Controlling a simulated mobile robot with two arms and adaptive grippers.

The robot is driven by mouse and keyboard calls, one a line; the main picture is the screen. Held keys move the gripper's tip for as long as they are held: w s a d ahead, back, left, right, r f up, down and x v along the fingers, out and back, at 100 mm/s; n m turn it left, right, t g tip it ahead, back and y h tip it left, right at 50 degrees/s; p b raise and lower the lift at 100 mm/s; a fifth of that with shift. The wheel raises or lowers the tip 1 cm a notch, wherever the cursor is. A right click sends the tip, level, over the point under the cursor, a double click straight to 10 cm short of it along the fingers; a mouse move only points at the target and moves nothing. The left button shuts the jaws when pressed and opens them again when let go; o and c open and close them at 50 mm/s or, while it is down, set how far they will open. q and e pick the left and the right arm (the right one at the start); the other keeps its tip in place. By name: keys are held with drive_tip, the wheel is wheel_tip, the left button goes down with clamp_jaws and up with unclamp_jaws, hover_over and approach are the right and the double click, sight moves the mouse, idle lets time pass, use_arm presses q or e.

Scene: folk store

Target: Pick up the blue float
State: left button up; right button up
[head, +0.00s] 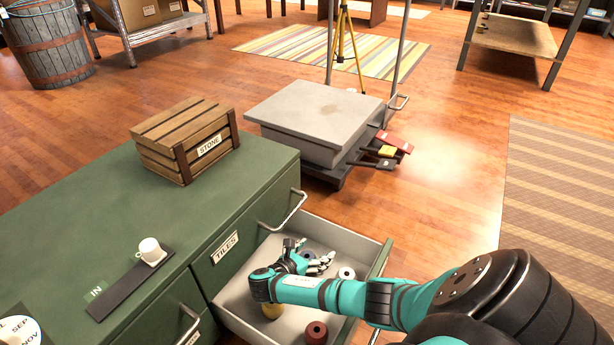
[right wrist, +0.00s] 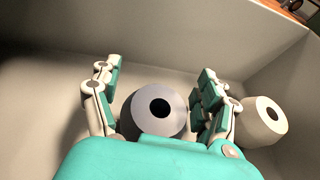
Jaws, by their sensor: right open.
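A blue-grey round float (right wrist: 177,122) with a dark hole in its middle shows in the right wrist view, on the drawer floor. My right gripper (right wrist: 157,76) is open, with one finger on each side of the float. I cannot tell whether the fingers touch it. In the head view my right gripper (head: 308,256) is down inside the open drawer (head: 359,238), and I cannot make out the blue float for certain there. My left gripper is not in view.
A whitish holed piece (right wrist: 258,122) lies just right of the gripper. A red-brown piece (head: 316,335) and a yellowish piece (head: 272,312) lie nearer in the drawer. Its walls are close.

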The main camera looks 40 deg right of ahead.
drive_tip(key=shift+d, duration=0.1)
clamp_jaws()
idle(0.5)
idle(0.3)
